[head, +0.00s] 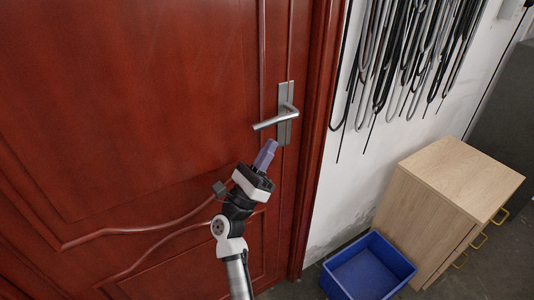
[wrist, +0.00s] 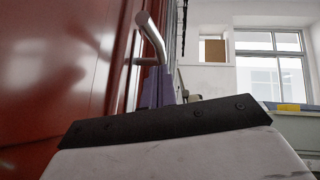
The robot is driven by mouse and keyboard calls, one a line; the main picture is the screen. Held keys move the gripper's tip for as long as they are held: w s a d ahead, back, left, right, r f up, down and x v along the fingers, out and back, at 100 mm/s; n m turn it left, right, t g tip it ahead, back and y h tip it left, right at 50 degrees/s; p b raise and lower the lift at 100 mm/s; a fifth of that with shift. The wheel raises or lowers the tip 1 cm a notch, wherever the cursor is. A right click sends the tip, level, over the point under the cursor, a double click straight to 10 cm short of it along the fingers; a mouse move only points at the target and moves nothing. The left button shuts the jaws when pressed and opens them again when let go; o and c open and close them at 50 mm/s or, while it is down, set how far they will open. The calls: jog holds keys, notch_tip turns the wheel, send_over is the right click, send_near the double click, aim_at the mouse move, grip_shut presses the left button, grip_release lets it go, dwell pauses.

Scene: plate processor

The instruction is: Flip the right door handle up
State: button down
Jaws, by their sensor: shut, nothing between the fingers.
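The door handle (head: 274,121) is a silver lever on a metal plate (head: 284,110) at the right side of the red door (head: 130,110). The lever points left and tilts slightly down at its left end. My gripper (head: 269,146) is shut and empty, its purple fingers pointing up, just below the lever in the head view. In the wrist view the handle (wrist: 152,40) rises above the fingers (wrist: 158,88), near their tips. I cannot tell whether the fingertips touch it.
A wooden cabinet (head: 448,188) and a blue bin (head: 367,268) stand on the floor to the right. Cables (head: 405,60) hang on the white wall right of the door frame (head: 322,110). The wrist view shows a window (wrist: 272,62) at the right.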

jog(key=b+v, duration=0.3)
jog(key=v, duration=0.7)
jog(key=shift+s+f+b, duration=0.25)
jog(key=shift+b, duration=0.1)
jog(key=shift+a, duration=0.1)
